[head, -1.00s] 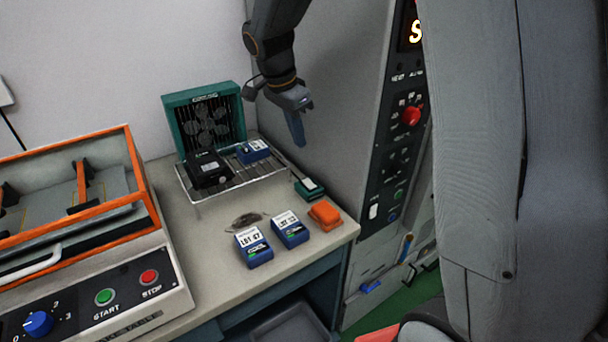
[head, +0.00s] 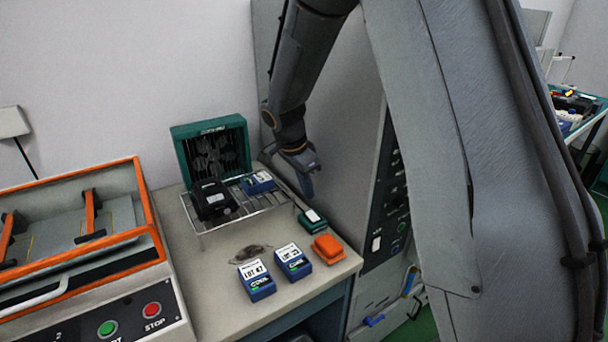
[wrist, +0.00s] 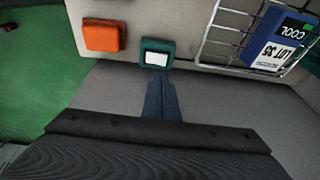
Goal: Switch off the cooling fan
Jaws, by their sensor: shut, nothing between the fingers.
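The cooling fan (head: 243,128) is a green-framed box with a dark grille, standing behind a wire rack on the bench in the head view. A small green switch box (head: 304,227) with a white rocker sits near the bench's right edge, right of the rack. It also shows in the wrist view (wrist: 145,46), its white rocker (wrist: 155,58) facing the camera. My gripper (head: 308,194) is shut and empty, pointing down just above the switch box. In the wrist view its blue fingertips (wrist: 159,76) appear just below the rocker; whether they touch it I cannot tell.
The wire rack (head: 228,219) holds a black block (head: 212,200) and a blue box (head: 258,182). An orange block (head: 327,248) and two blue boxes stand in front of the switch box. A tall grey cabinet (head: 345,150) stands close on the right.

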